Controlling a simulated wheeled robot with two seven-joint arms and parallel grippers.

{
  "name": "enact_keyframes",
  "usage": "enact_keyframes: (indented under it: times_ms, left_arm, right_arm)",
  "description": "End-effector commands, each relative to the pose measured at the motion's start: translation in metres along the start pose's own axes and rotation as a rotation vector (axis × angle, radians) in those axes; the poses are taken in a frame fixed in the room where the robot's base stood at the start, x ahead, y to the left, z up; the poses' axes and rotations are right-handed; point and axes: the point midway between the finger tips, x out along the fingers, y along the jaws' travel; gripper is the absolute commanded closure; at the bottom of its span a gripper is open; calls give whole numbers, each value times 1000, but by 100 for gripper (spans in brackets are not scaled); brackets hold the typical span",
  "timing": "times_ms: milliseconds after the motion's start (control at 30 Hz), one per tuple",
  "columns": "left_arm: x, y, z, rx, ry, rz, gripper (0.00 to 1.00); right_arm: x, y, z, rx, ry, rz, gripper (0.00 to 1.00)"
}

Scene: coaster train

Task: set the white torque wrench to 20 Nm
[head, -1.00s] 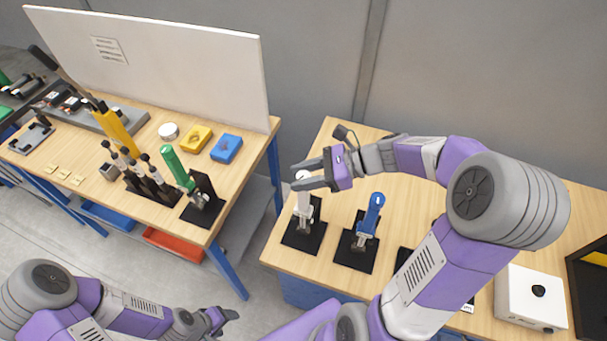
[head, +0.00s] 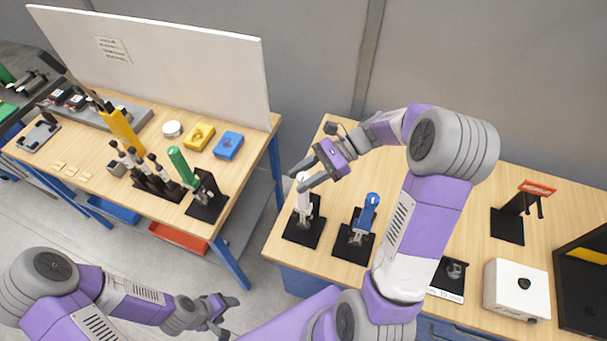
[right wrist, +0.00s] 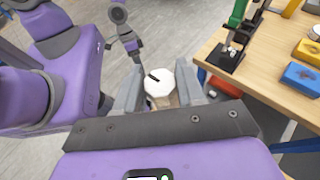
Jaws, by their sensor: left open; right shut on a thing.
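The white torque wrench (head: 303,203) stands upright in a black stand at the left end of the right-hand table. My right gripper (head: 304,180) is at the top of it, its fingers on either side of the white knob. In the right wrist view the knob's round white end (right wrist: 159,83), with a dark mark on it, sits between the fingers of the right gripper (right wrist: 160,92). The scale on the wrench is not readable. My left gripper (head: 222,308) is open and empty, low over the floor between the tables.
A blue wrench (head: 367,213) stands in its own black stand just right of the white one. A white box (head: 517,291) and a black stand with a red sign (head: 537,188) are farther right. A green-handled wrench (head: 181,166) stands on the left table.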

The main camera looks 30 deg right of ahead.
Motion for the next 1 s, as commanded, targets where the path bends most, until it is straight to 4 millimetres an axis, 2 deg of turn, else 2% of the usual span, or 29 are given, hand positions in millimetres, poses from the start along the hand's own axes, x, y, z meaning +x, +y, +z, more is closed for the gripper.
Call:
enact_keyframes:
  times_ms: [33, 167, 467, 567, 833, 1000]
  left_arm:
    - [0, 0, 0, 0, 0, 0, 38]
    - [0, 0, 0, 0, 0, 0, 38]
    - [0, 0, 0, 0, 0, 0, 38]
    - [1, 0, 0, 0, 0, 0, 38]
    - [3, -1, 0, 0, 0, 0, 38]
    - [3, -1, 0, 0, 0, 0, 38]
  right_arm:
    - [0, 0, 0, 0, 0, 0, 58]
    - [0, 0, 0, 0, 0, -1, 40]
    - [-2, 0, 0, 1, 0, -2, 40]
    - [-11, -1, 0, 0, 1, -4, 40]
    - [-56, 0, -1, 1, 2, -4, 40]
    - [-73, 0, 0, 1, 0, -2, 40]
